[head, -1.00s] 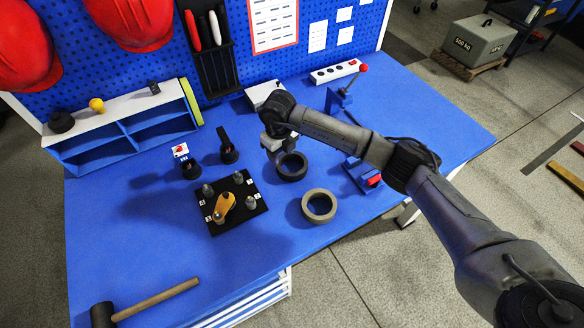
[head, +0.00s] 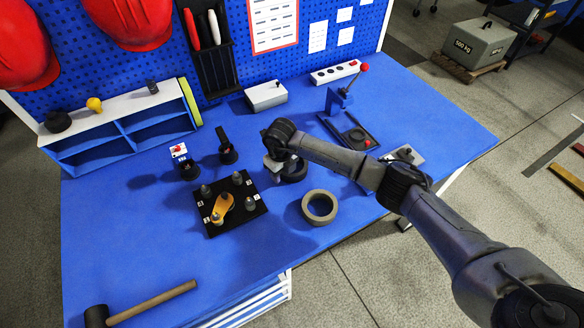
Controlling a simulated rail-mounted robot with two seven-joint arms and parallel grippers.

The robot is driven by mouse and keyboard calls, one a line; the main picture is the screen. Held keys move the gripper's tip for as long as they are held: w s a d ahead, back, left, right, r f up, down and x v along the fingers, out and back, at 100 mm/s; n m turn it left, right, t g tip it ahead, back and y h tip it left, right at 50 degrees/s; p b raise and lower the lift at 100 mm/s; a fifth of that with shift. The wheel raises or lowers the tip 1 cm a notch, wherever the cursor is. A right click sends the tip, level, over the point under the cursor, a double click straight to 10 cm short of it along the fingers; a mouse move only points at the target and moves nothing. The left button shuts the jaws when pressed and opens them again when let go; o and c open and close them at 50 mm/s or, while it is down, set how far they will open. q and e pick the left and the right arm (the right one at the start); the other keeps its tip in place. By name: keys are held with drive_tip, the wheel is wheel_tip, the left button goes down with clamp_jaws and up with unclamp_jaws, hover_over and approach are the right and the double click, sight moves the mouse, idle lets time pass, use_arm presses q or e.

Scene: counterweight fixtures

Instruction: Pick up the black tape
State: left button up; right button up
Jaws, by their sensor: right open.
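The black tape (head: 294,173) is a dark ring lying on the blue table, partly hidden under my right gripper (head: 278,165). My right gripper is right over the near-left part of the tape and open; I cannot tell whether its fingers touch the ring. A grey-brown tape roll (head: 320,207) lies just in front, to the lower right of the black tape. My left gripper is not in view.
A black plate with posts and a yellow lever (head: 222,208) stands left of the tapes. A lever fixture (head: 346,97) and a light grey box (head: 266,95) stand behind. A mallet (head: 150,304) lies at front left. The table's front centre is clear.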

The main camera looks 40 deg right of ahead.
drive_tip(key=shift+c, duration=0.3)
clamp_jaws()
idle(0.3)
drive_tip(key=shift+r, duration=0.35)
wheel_tip(320, 180, up, 3)
drive_tip(key=shift+r+p, duration=0.2)
drive_tip(key=shift+p, duration=0.3)
drive_tip(key=s+d+r+p, duration=0.1)
drive_tip(key=s+d+r, duration=0.5)
drive_tip(key=s, duration=0.3)
drive_tip(key=shift+d+r+p, duration=0.4)
drive_tip(key=shift+d, duration=0.4)
